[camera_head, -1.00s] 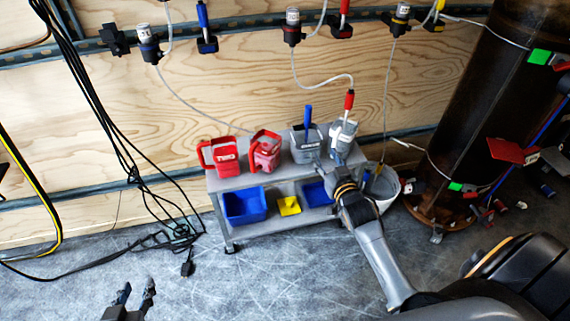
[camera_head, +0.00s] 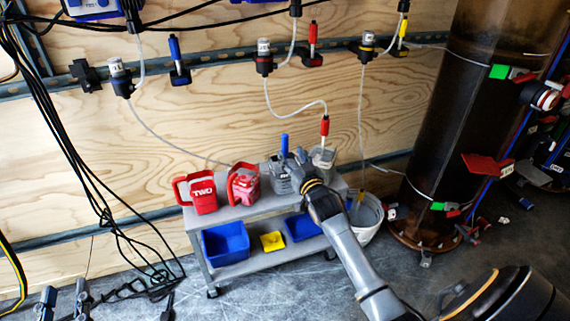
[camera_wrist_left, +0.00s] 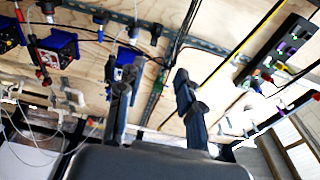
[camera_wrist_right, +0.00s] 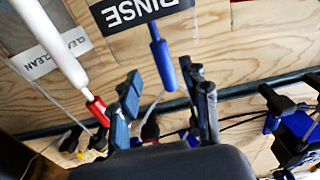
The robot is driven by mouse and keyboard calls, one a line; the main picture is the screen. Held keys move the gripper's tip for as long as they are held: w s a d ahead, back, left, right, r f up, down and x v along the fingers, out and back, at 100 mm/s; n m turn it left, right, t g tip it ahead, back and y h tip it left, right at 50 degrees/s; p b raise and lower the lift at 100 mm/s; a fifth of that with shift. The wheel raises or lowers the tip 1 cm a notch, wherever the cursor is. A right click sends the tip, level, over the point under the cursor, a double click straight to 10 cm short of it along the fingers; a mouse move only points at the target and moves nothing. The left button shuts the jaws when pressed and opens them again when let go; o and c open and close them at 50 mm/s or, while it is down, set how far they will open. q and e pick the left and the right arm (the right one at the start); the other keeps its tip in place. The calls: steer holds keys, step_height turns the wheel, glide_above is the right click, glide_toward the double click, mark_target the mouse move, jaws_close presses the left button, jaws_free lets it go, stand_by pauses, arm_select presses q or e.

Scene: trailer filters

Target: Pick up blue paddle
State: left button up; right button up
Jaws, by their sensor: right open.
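The blue paddle stands upright in a grey container (camera_head: 281,184) on the cart's top shelf, its blue handle (camera_head: 284,143) showing above. My right gripper (camera_head: 294,160) is open beside that handle. In the right wrist view the blue handle (camera_wrist_right: 161,55) points in between the open fingers (camera_wrist_right: 165,88), with the container's RINSE label (camera_wrist_right: 140,10) beyond; I cannot tell whether a finger touches it. The paddle's lower part is hidden in the container. My left gripper (camera_head: 62,300) is open and empty at the bottom left; its spread fingers (camera_wrist_left: 155,90) show in the left wrist view.
A red-handled paddle (camera_head: 324,126) stands in the container just right. Two red containers (camera_head: 203,193) stand left on the grey cart (camera_head: 232,212). Blue bins (camera_head: 226,243) and a yellow one (camera_head: 272,241) are below. A white bucket (camera_head: 366,215) stands right. Cables (camera_head: 75,150) hang left.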

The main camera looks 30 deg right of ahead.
mark_target(286, 151)
steer(key=x, duration=0.1)
steer(key=b+x, duration=0.1)
steer(key=x, duration=0.1)
steer(key=b+x, duration=0.1)
steer(key=shift+w+a+f, duration=0.2)
steer(key=shift+w+f, duration=0.05)
steer(key=shift+w, duration=0.35)
arm_select(q)
steer(key=s+r+t+h, duration=0.2)
steer(key=s+r+t, duration=0.2)
steer(key=r, duration=0.5)
steer(key=shift+t, duration=1.1)
arm_select(e)
jaws_close()
